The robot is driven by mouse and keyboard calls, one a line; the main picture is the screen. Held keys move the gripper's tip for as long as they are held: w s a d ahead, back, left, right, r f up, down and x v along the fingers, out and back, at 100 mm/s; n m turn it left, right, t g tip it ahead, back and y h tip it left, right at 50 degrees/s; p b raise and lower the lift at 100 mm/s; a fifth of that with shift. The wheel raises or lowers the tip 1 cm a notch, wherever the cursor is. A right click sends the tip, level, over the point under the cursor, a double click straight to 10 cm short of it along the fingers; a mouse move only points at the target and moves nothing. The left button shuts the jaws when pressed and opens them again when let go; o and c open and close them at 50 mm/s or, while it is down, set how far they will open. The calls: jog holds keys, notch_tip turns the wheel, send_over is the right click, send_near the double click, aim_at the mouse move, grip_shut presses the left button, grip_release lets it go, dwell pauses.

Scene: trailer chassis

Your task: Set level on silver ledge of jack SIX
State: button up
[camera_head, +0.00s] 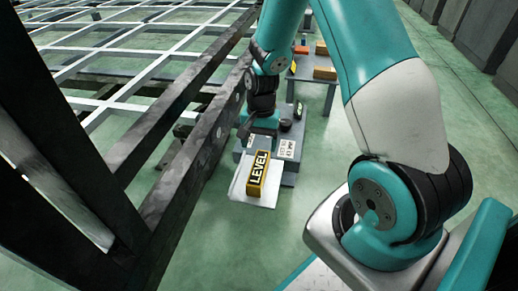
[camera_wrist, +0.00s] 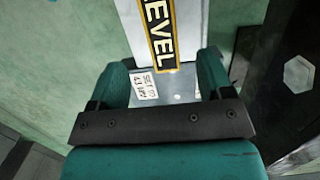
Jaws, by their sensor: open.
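The level (camera_head: 257,177) is a yellow block with a black face and the word LEVEL. It lies on a silver ledge (camera_head: 240,195) that sticks out from a grey jack (camera_head: 290,167) beside the dark chassis beam. In the wrist view the level (camera_wrist: 159,36) lies on the pale ledge (camera_wrist: 127,12), just beyond the fingers. My gripper (camera_wrist: 162,66) is open, with a finger on each side and nothing held between them. In the head view my gripper (camera_head: 260,130) is above and behind the level, apart from it. I cannot read the jack's number.
The dark chassis beam (camera_head: 180,172) runs close along the left of the jack. White printed labels (camera_head: 286,148) are on the jack. A grey table (camera_head: 325,75) with orange-brown blocks stands behind. Green floor (camera_head: 350,135) to the right is clear.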

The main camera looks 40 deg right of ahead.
jog(key=s+a+r+n+t+y, duration=0.1)
jog(key=s+a+r+n, duration=0.2)
jog(key=a+r+n, duration=0.7)
jog(key=s+a+r+n+y, duration=0.1)
jog(key=s+a+r+n, duration=0.2)
jog(key=s+a+r, duration=0.2)
jog(key=s+a+r+n, duration=0.4)
jog(key=s+a+r, duration=0.2)
jog(key=s+r, duration=0.3)
jog(key=shift+s+r+n+y+p, duration=0.3)
jog(key=shift+s+y, duration=0.1)
jog(key=shift+s, duration=0.3)
jog(key=shift+r, duration=0.1)
notch_tip(320, 180, up, 44)
jog(key=p, duration=4.3)
jog(key=shift+f+p, duration=0.25)
jog(key=shift+p, duration=0.05)
